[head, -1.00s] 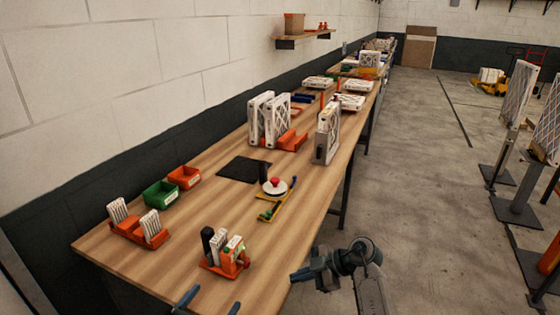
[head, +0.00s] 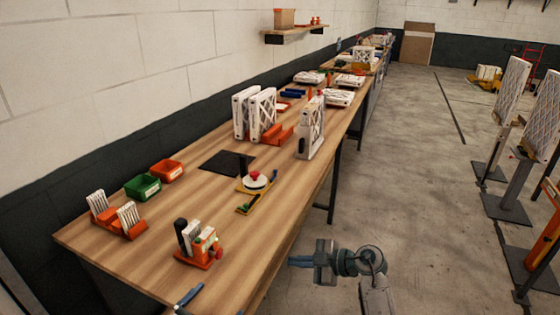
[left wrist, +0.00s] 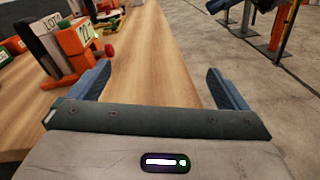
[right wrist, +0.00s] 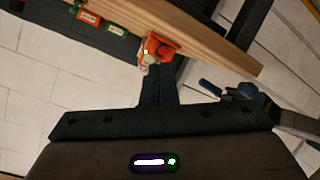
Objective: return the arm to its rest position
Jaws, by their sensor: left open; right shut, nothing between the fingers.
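My left gripper (left wrist: 158,70) is open, its two fingers apart with nothing between them, over the near edge of the wooden bench (head: 140,262). In the head view only its fingertips show at the bottom edge. My right gripper (head: 292,261) is shut and empty, in the open air to the right of the bench, pointing left toward it. In the right wrist view its fingers (right wrist: 158,85) are together, in line with an orange holder seen beyond them. The rest of my left arm is out of the head view.
An orange holder with small filters (head: 203,250) stands at the near bench edge, close to the left gripper. Behind it are an orange rack (head: 125,230), a green bin (head: 142,187) and a yellow fixture (head: 262,194). Tall boxed filters (head: 311,132) stand further back.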

